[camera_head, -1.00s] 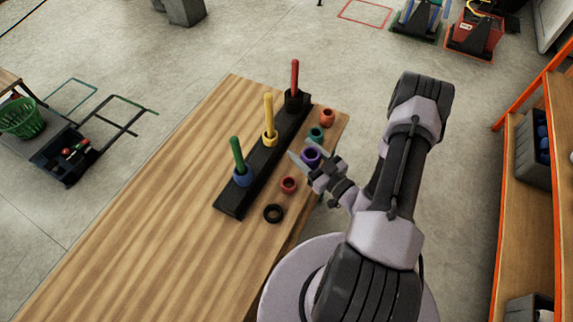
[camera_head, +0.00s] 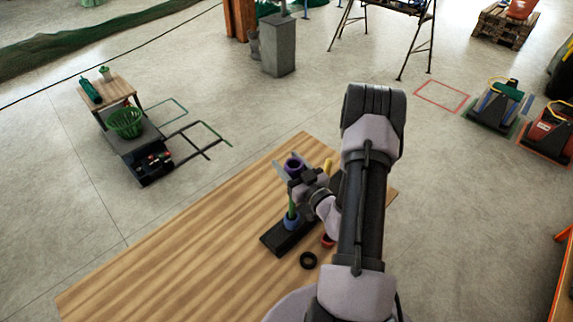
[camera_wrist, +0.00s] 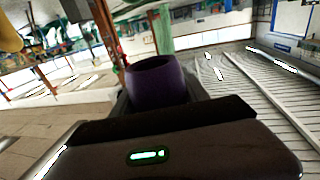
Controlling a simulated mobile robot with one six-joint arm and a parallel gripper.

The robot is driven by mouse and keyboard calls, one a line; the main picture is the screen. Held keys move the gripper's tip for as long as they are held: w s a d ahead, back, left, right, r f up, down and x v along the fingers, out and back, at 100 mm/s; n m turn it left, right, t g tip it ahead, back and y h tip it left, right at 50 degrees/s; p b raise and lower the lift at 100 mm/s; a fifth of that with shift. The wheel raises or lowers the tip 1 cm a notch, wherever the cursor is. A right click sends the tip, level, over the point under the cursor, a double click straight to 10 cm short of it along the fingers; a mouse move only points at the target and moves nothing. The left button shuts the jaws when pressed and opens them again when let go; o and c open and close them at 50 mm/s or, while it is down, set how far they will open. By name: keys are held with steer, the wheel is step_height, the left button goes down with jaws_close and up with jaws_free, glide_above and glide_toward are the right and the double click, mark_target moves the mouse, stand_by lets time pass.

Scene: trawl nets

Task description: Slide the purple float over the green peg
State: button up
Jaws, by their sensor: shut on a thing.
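The purple float (camera_head: 293,165) is a short ring held between the fingers of my gripper (camera_head: 287,170), raised above the wooden table. It also shows in the wrist view (camera_wrist: 156,82), upright or nearly so. The green peg (camera_head: 291,209) stands on the black base (camera_head: 278,240) with a blue float (camera_head: 291,223) around its foot. In the head view my gripper and the purple float appear above the green peg's upper part, which the gripper hides. I cannot tell whether float and peg line up.
The yellow peg (camera_head: 327,165) stands behind my gripper, partly hidden. A black ring (camera_head: 308,260) lies on the table (camera_head: 190,255) in front of the base, and a red float (camera_head: 328,240) is half hidden by my arm. The table's left part is clear.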

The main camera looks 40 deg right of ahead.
step_height(320, 180, down, 10)
steer(key=b, duration=0.7)
steer(key=shift+r, duration=0.2)
steer(key=o, duration=1.4)
steer(key=shift+o, duration=0.2)
steer(key=shift+s, duration=0.1)
steer(key=s+a, duration=0.2)
steer(key=s, duration=1.5)
